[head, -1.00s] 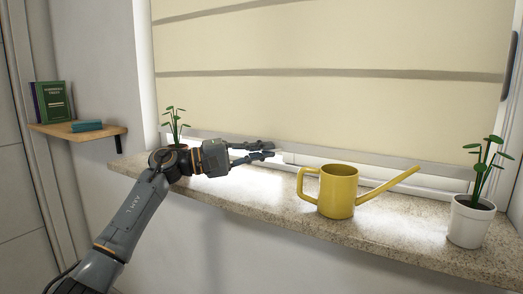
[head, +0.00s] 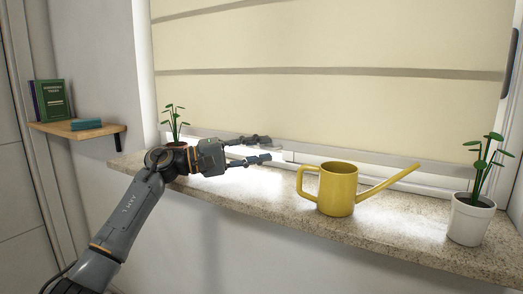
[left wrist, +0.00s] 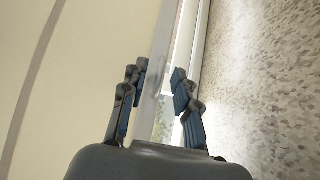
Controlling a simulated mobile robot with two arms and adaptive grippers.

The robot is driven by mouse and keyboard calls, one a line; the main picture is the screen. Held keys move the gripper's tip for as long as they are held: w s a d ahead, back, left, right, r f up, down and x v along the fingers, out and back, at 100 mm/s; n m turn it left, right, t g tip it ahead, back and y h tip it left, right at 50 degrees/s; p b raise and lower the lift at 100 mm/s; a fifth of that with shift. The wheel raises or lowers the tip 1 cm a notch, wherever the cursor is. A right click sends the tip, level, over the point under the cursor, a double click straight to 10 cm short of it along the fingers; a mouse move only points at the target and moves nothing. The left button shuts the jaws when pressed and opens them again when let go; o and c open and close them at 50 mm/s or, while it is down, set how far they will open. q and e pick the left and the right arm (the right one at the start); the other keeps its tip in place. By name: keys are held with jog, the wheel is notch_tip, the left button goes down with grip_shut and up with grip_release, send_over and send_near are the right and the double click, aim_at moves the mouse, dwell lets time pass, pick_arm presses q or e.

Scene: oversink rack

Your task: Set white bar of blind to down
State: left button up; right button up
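The cream blind (head: 340,105) covers most of the window. Its white bar (head: 395,159) runs along the bottom edge, just above the sill, partly hidden by my gripper and the watering can. My left gripper (head: 262,150) is open at the left part of the bar, its fingers pointing right along the window. In the left wrist view, the two fingertips (left wrist: 159,82) are apart, with the pale bar (left wrist: 167,38) running between and beyond them. I cannot tell whether either finger touches the bar. My right gripper is not in view.
A yellow watering can (head: 337,190) stands on the speckled sill (head: 270,200), right of the gripper. A potted plant (head: 470,220) is at the right end. Another plant (head: 174,120) stands behind my left wrist. A wooden shelf (head: 75,131) with books is at left.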

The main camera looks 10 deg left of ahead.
pick_arm(q)
jog(key=v, duration=1.1)
jog(key=shift+a, duration=0.2)
